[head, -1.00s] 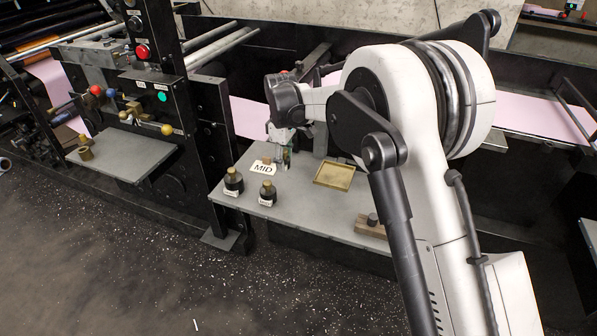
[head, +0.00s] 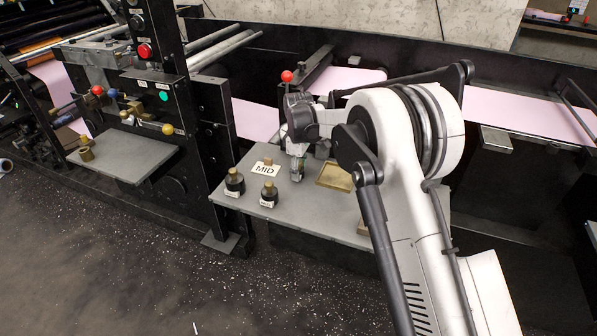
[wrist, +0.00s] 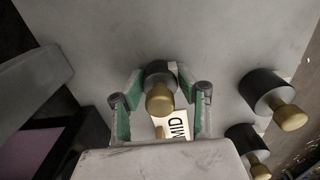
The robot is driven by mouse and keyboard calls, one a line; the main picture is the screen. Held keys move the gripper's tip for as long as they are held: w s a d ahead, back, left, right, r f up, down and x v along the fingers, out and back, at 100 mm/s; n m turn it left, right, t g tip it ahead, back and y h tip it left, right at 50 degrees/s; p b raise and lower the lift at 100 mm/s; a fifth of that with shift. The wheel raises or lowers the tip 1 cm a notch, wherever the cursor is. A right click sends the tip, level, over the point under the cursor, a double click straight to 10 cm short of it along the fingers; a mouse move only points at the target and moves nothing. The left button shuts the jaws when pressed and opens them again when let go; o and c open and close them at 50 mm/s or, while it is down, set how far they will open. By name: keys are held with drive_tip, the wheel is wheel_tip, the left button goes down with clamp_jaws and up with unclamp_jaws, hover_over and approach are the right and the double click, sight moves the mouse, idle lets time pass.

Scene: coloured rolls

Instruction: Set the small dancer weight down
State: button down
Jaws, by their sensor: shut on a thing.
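My gripper (head: 297,172) is over the grey table, right of the MID card. In the wrist view its green-padded fingers (wrist: 160,102) are shut on the small dancer weight (wrist: 160,97), a dark cylinder with a brass knob. The weight looks roughly upright. I cannot tell whether its base touches the table. In the head view it is mostly hidden by my gripper. The white MID card (head: 265,170) lies beside it and also shows in the wrist view (wrist: 177,125).
Two other dark weights with brass knobs (head: 235,182) (head: 269,195) stand left of my gripper. A small brown block (head: 268,160) is at the card. A shallow brass tray (head: 320,182) lies to the right. The grey table (head: 310,215) is bare in front.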

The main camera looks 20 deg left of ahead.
drive_tip(key=shift+f, duration=0.1)
drive_tip(key=c, duration=1.2)
unclamp_jaws()
drive_tip(key=shift+c, duration=0.2)
wheel_tip(320, 180, up, 12)
drive_tip(key=shift+r+p, duration=0.15)
drive_tip(key=shift+p, duration=0.8)
